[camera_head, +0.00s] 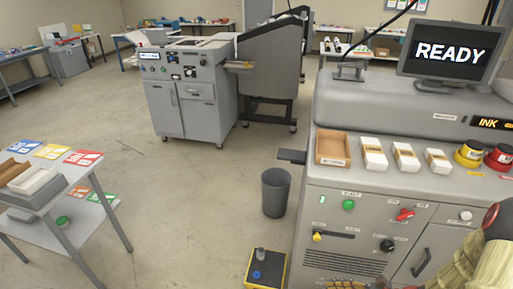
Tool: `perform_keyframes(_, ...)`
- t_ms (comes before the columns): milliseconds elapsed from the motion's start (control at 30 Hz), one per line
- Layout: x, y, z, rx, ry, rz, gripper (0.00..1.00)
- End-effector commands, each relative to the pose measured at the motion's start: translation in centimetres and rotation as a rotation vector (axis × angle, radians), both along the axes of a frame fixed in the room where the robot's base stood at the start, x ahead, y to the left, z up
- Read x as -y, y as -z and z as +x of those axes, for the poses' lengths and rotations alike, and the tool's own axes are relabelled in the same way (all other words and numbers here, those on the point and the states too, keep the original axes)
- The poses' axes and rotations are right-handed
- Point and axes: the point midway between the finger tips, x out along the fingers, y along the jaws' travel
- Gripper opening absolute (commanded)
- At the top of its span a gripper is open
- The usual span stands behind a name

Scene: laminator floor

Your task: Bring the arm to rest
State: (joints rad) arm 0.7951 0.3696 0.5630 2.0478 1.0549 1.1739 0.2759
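Part of my arm (490,250), with a pale yellowish cover and a dark red-brown joint, shows at the lower right corner. It is in front of the right end of the grey machine (330,215). My gripper's fingers cannot be made out. A small brownish shape (355,284) is cut off by the bottom edge, and I cannot tell what it is.
The machine's ledge bears a cardboard tray (331,162), white boxes (374,153) and ink tins (470,152). A monitor (448,50) reads READY. A grey bin (276,192) and a yellow-edged pedal box (266,270) stand left of it. Open floor lies toward the table (78,216).

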Motion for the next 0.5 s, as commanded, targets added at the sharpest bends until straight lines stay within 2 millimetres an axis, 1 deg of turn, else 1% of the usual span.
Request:
perform_keyframes(33,-0.6,-1.4,-1.1,0.053,-0.125,-0.088,0.57)
perform_keyframes(100,-1.0,-2.9,-2.8,0.121,-0.292,-0.199,0.57)
perform_keyframes(200,-1.0,-4.9,-4.8,0.216,-0.519,-0.352,0.57)
perform_keyframes(300,-0.5,-6.9,-6.4,0.308,-0.732,-0.502,0.57)
perform_keyframes(367,-0.1,-8.2,-7.1,0.361,-0.851,-0.588,0.57)
perform_keyframes(500,0.8,-11.5,-8.0,0.481,-1.104,-0.786,0.57)
